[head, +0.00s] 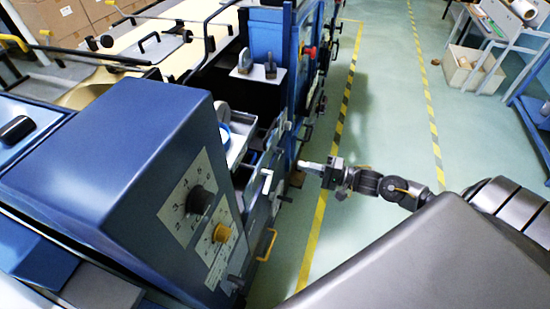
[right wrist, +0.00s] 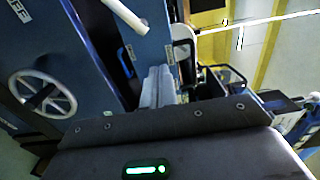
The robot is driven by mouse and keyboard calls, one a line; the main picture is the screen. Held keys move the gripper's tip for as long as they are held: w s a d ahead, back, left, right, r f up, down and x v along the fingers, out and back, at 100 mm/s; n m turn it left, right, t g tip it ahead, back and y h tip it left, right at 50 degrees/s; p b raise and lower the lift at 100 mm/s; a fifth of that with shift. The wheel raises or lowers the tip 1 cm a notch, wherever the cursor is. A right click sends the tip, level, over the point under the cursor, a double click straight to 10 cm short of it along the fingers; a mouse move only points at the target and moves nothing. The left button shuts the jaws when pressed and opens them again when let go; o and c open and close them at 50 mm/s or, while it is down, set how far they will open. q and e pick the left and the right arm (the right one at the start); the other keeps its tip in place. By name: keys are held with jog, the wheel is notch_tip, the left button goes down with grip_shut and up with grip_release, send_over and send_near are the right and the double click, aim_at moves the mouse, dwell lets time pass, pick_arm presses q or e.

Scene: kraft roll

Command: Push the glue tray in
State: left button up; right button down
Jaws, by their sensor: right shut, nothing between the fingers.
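The glue tray appears to be the light grey, open-topped tray (head: 239,143) in the head view. It sticks out of the blue machine, between the sloped control housing and the dark opening behind it. My right gripper (head: 302,165) is shut and empty. It is to the right of the tray and apart from it, pointing left toward the machine's side. The right wrist view shows its closed grey fingers (right wrist: 158,86) near a blue panel; I cannot make out the tray there. My left gripper is not in view.
The blue control housing (head: 120,165) with knobs fills the left foreground. A yellow handle (head: 266,245) sticks out below the tray. A handwheel (right wrist: 43,93) shows in the right wrist view. The green floor (head: 385,100) right of the machine is largely clear.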

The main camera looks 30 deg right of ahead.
aim_at(266, 157)
jog(key=p+x, duration=0.2)
jog(key=x, duration=0.8)
jog(key=shift+w, duration=0.1)
